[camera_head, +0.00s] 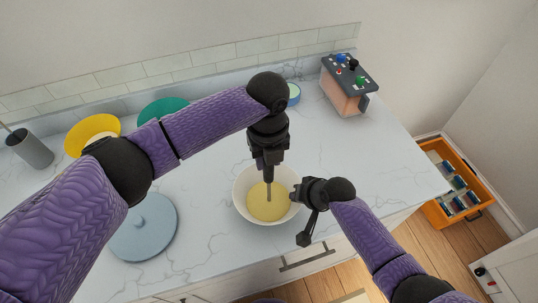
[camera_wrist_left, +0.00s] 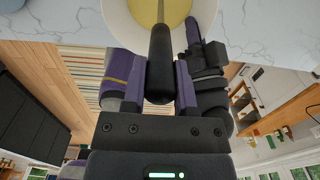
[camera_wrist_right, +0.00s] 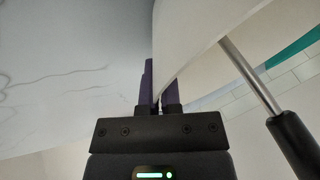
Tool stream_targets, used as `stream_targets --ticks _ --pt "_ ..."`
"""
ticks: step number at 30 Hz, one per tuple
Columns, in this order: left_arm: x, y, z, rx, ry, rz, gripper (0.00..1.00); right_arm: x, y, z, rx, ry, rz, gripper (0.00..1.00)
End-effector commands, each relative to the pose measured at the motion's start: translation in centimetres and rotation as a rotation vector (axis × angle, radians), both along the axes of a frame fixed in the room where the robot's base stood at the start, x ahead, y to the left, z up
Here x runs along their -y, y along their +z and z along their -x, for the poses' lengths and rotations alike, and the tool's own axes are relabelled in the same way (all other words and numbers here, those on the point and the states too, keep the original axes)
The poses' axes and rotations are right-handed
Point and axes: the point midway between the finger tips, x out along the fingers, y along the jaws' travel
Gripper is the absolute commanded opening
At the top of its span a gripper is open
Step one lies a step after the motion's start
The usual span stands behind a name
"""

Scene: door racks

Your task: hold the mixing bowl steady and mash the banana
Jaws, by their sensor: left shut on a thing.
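The white mixing bowl (camera_head: 241,183) stands on the marble counter near its front edge. Smooth yellow mashed banana (camera_head: 257,208) covers its bottom. My left gripper (camera_head: 268,163) is above the bowl, shut on the black handle of a masher (camera_wrist_left: 160,62). The masher's grey shaft stands nearly upright in the banana; its lower end is hidden in it. My right gripper (camera_head: 298,194) is at the bowl's right rim. In the right wrist view its fingers (camera_wrist_right: 158,98) are closed around the bowl's wall (camera_wrist_right: 188,38). The masher's handle (camera_wrist_right: 293,146) also shows there.
A round blue-grey lid-like disc (camera_head: 143,228) lies left of the bowl. Yellow (camera_head: 84,132) and green (camera_head: 160,110) dishes and a grey canister (camera_head: 32,149) stand at back left. A boxy appliance with knobs (camera_head: 349,82) stands back right. An orange drawer (camera_head: 482,198) is open at right.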

Motion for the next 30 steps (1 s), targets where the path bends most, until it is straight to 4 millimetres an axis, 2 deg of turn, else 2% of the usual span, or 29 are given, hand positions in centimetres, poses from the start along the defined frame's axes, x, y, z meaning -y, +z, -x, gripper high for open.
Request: stream_targets --ticks 30 --pt "0.0 8.7 0.0 0.002 -0.001 0.003 0.0 0.0 0.0 0.0 0.0 0.0 0.0 0.0"
